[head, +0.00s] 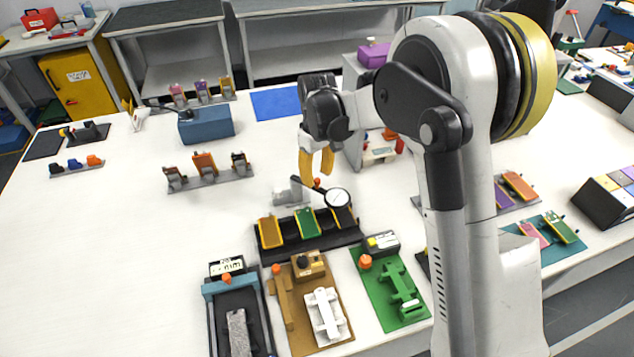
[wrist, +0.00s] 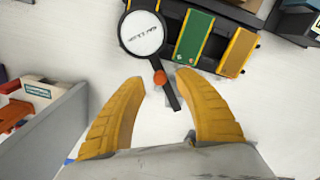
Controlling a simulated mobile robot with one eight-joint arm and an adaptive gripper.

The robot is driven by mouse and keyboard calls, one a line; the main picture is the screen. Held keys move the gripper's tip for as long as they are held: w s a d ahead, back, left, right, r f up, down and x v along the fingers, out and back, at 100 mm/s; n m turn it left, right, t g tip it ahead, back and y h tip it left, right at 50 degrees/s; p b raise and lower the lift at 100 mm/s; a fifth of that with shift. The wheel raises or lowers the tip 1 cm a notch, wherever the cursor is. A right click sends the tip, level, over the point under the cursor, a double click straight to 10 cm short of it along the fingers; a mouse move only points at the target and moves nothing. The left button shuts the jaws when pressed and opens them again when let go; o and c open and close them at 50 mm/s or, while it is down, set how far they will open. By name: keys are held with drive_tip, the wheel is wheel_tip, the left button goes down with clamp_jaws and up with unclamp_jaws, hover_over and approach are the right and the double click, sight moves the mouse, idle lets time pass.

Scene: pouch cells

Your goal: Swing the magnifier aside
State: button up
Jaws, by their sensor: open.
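The magnifier (head: 338,198) has a round, black-rimmed lens on a dark arm with an orange knob (head: 317,183). Its lens is over the right end of a black tray (head: 290,250) and partly hides the cell there. A green cell (head: 308,223) and an orange cell (head: 270,232) lie in the tray left of it. In the wrist view the lens (wrist: 143,34) is at top centre. My gripper (head: 316,174) is open and points down just above the knob. In the wrist view the knob (wrist: 160,77) appears between the open fingertips (wrist: 161,79); I see no contact.
A grey block (head: 288,195) stands at the magnifier's base. Brown (head: 313,335) and green (head: 385,310) fixtures are in front of the tray. A rack of parts (head: 210,180) is behind left. The table's left middle is clear.

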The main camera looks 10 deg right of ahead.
drive_tip(key=shift+f, duration=0.85)
clamp_jaws()
